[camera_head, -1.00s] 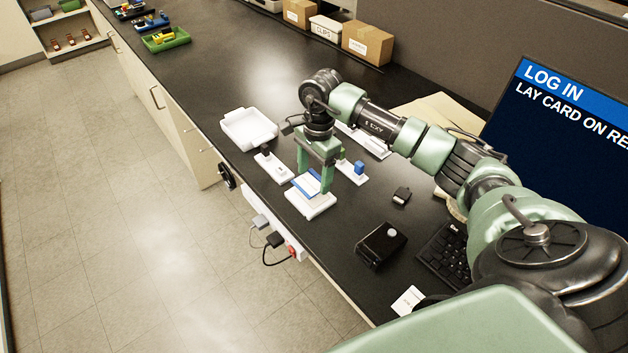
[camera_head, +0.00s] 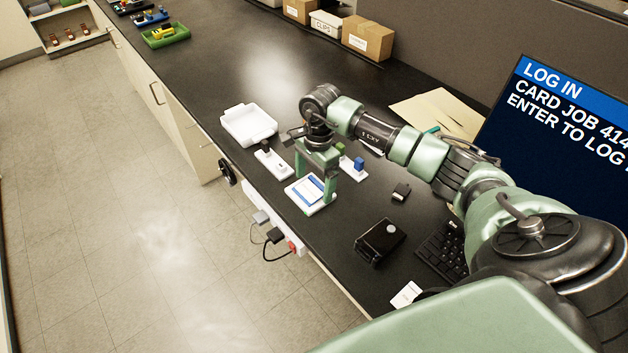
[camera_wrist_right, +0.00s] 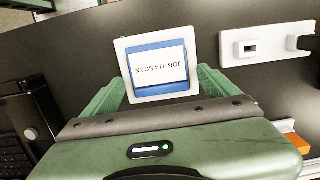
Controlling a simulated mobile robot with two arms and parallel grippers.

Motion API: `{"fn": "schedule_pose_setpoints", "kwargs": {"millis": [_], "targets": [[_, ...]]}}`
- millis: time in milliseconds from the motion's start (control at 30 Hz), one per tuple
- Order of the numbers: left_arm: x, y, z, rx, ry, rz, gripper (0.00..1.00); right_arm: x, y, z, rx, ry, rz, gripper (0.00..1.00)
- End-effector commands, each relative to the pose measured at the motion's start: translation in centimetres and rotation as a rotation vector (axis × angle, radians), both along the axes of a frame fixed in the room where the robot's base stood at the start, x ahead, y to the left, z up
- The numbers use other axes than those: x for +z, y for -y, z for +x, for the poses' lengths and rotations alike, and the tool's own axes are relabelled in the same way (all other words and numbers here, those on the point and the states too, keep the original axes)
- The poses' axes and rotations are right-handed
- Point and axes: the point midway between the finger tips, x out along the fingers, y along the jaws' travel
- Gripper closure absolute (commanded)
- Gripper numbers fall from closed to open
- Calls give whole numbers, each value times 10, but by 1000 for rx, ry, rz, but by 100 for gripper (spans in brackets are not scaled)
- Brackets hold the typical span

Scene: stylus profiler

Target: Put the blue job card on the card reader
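The blue job card (camera_head: 310,188), with a white label, lies on the white card reader (camera_head: 318,210) near the bench's front edge. In the right wrist view the card (camera_wrist_right: 142,56) reads "JOB 414 SCAN" and sits within the reader's white rim (camera_wrist_right: 122,70). My right gripper (camera_head: 314,184) is open just over the reader, one finger on each side of the card. In the right wrist view there is a gap between each finger and the card's edges. The screen (camera_head: 560,130) reads "LOG IN", "CARD JOB 414". My left gripper is out of view.
A white tray (camera_head: 249,125) and a white holder with a black piece (camera_head: 268,163) stand beyond the reader. Another holder with a blue piece (camera_head: 352,170) is to its right. A black box (camera_head: 380,241) and a keyboard (camera_head: 440,248) lie nearer me.

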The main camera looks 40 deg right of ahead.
Motion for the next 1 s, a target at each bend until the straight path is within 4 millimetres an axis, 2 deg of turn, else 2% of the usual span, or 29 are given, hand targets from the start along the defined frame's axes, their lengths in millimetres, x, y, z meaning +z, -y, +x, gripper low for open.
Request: {"fn": "schedule_pose_setpoints", "kwargs": {"millis": [167,233,500,700,833,1000], "targets": [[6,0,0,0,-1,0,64,6,0,0,0,0,0,11],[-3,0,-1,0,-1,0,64,10,1,1,0,4,-1,11],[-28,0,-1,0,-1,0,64,66,6,2,-1,7,-2,11],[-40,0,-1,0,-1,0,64,103,9,2,0,4,-2,11],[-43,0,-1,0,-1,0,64,117,10,1,-1,2,-1,11],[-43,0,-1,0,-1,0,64,123,10,1,-1,0,0,11]]}}
